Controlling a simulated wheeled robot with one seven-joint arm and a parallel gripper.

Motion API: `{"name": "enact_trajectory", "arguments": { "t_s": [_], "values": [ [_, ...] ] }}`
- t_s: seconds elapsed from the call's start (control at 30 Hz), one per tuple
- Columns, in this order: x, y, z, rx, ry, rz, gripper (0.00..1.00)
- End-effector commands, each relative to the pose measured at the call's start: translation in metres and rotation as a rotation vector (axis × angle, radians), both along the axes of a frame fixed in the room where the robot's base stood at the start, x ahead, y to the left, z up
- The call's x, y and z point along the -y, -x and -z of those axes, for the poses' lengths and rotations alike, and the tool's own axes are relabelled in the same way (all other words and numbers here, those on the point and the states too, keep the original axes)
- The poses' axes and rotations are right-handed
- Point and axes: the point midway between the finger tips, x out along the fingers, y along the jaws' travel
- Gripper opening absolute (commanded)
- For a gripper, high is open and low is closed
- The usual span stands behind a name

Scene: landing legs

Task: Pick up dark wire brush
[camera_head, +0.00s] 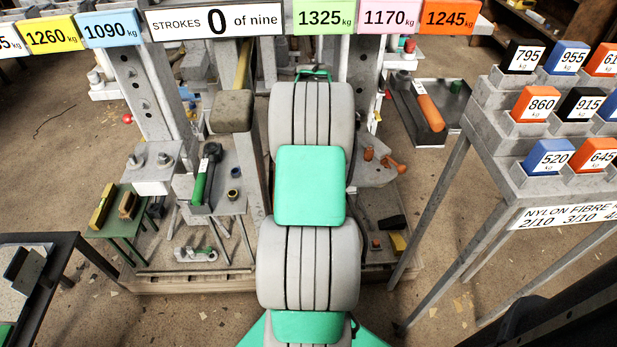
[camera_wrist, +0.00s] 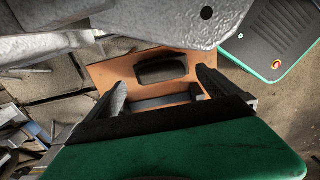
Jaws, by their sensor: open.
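My gripper (camera_wrist: 165,85) is open in the wrist view, with its two dark fingers apart. A dark, rounded block (camera_wrist: 161,68) lies beyond and between the fingertips on an orange-brown board (camera_wrist: 112,72); nothing is gripped. I cannot tell whether this block is the dark wire brush. In the head view, a brown brush-like block (camera_head: 128,205) and a yellowish one (camera_head: 103,206) lie on a small green stand at the left. A dark block (camera_head: 392,223) lies low at the right of my arm. My gripper is hidden behind my arm in the head view.
A grey stepped rack (camera_head: 490,97) with numbered blocks stands at the right. A green-handled tool (camera_head: 200,185) lies on a grey shelf left of my arm. A dark tray (camera_head: 452,92) holds an orange-handled tool. In the wrist view, a grey metal part (camera_wrist: 170,18) hangs close above the board.

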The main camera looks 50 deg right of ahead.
Motion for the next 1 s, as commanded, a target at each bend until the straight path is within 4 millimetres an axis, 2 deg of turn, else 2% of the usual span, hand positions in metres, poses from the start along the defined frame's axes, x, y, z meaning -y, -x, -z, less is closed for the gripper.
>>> {"name": "enact_trajectory", "arguments": {
  "t_s": [0.2,0.3,0.53,1.0],
  "values": [
    [-0.004,0.002,0.038,-0.003,-0.003,-0.001,1.0],
    [-0.003,0.001,0.05,-0.001,-0.001,-0.001,1.0],
    [-0.003,0.001,0.05,0.0,0.0,-0.001,0.99],
    [-0.003,0.001,0.051,-0.001,-0.001,-0.001,0.61]
  ]
}}
